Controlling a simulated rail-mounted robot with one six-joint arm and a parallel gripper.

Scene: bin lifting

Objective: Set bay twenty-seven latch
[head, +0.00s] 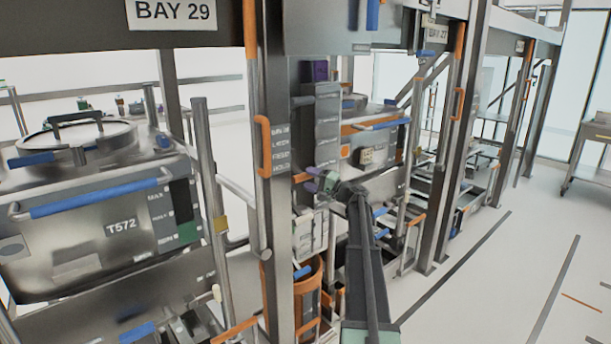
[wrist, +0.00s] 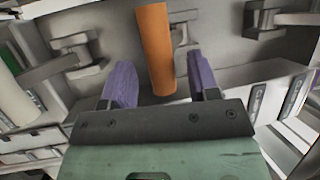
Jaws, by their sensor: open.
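My gripper (head: 314,181) is open, with two purple fingers, at the front of a grey panel beside the labelled post in the head view. In the wrist view, an orange bar (wrist: 155,50) stands between the spread fingers of my gripper (wrist: 161,82), with a gap on both sides. The bar sits against a grey fitting on a pale panel. An orange piece (head: 302,177) shows beside the fingertips in the head view. The bay twenty-seven sign (head: 437,32) hangs at the upper right. I cannot tell for certain whether the orange bar is that bay's latch.
The BAY 29 sign (head: 176,11) hangs at upper left, above a steel vessel marked T572 (head: 121,226). A post with an orange handle (head: 264,145) stands just left of my gripper. An orange bin (head: 308,290) is below. The floor (head: 500,265) at right is mostly clear.

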